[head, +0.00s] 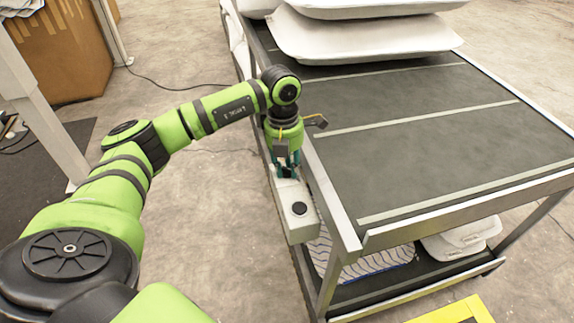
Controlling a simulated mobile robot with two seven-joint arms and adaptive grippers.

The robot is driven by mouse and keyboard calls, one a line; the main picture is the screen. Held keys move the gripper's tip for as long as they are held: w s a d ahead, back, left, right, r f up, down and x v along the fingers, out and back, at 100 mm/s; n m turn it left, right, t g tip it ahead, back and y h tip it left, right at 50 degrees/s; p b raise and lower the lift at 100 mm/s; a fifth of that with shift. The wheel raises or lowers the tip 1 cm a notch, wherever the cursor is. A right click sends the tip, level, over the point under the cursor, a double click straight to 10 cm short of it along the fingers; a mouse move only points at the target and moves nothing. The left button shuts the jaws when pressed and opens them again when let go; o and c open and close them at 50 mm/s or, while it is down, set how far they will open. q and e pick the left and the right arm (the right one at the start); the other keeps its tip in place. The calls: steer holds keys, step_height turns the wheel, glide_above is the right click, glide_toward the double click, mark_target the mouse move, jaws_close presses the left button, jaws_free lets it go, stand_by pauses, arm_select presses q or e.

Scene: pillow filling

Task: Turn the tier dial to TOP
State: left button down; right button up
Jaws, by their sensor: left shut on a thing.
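A pale grey control box (302,226) is fixed to the left side of the cart, with a round black button (299,208) on its near part. My left gripper (286,172) points down over the far part of this box. Its fingers are shut on a small dark thing there, which I take to be the tier dial. The gripper mostly hides the dial, so its pointer and any TOP marking cannot be read. My right gripper is not in view.
The cart has a dark upper deck (430,150) with pale stripes and a metal rim. White pillows (360,40) are stacked at its far end. White items lie on the lower shelf (375,290). A cardboard box (65,50) stands at the far left. Floor left of the cart is mostly clear, crossed by a cable.

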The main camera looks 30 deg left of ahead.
arm_select(q)
steer(key=shift+w+a+r, duration=0.15)
steer(key=shift+w, duration=0.05)
steer(key=c, duration=1.3)
jaws_free()
steer(key=shift+o, duration=0.2)
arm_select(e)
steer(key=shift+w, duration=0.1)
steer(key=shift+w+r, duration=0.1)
arm_select(q)
steer(key=shift+s, duration=0.1)
step_height(320, 180, up, 12)
steer(key=shift+a, duration=0.4)
